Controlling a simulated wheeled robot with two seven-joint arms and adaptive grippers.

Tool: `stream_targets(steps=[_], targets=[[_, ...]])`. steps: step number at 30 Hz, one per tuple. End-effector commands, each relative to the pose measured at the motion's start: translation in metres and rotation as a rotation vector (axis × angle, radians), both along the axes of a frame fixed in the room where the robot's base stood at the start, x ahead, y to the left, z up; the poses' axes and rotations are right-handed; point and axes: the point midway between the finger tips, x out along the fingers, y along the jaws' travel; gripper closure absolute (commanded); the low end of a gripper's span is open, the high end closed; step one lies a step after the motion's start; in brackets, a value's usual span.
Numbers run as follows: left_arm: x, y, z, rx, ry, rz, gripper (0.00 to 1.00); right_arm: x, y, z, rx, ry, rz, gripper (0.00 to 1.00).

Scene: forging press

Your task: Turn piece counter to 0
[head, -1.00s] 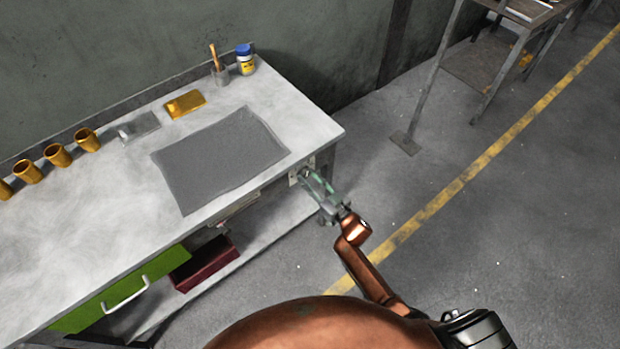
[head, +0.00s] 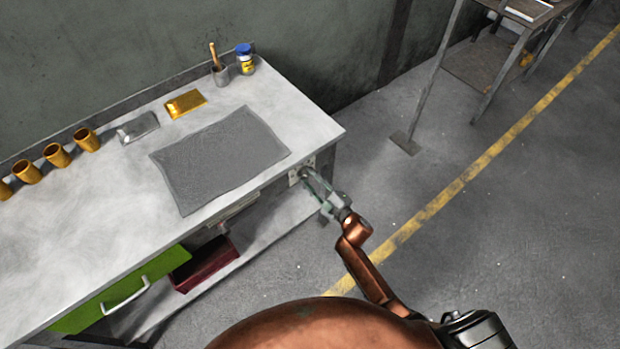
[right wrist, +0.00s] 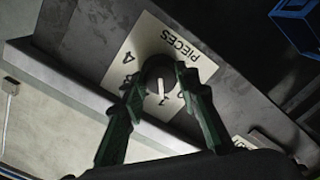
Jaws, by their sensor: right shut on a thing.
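The piece counter is a pale plate marked PIECES (right wrist: 150,38) with a dark round knob (right wrist: 158,70) in its middle. In the head view the plate (head: 295,177) sits on the workbench's front edge by the right corner. My right gripper (head: 310,176) reaches it from the lower right. In the right wrist view the gripper (right wrist: 158,80) is shut on the knob, one finger on each side. The knob's white pointer line points down in the picture. A 4 shows at the plate's upper left; fingers partly cover the other digits. My left gripper is out of view.
The workbench (head: 80,230) carries a grey mat (head: 220,160), brass cups (head: 57,155) and a blue-capped bottle (head: 245,60). A green drawer (head: 120,290) and a dark red bin (head: 205,263) are below. The floor (head: 500,250) to the right is clear.

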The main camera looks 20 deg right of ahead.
Motion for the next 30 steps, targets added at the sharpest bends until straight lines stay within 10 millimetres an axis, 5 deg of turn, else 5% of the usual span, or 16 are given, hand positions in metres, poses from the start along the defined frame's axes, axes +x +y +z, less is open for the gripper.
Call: stream_targets(steps=[16, 30], targets=[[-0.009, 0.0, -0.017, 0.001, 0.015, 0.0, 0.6, 0.0, -0.001, -0.002, -0.456, -0.162, -0.001, 0.95], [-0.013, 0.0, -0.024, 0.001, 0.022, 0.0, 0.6, 0.0, -0.001, -0.001, -0.646, -0.232, 0.0, 0.95]])
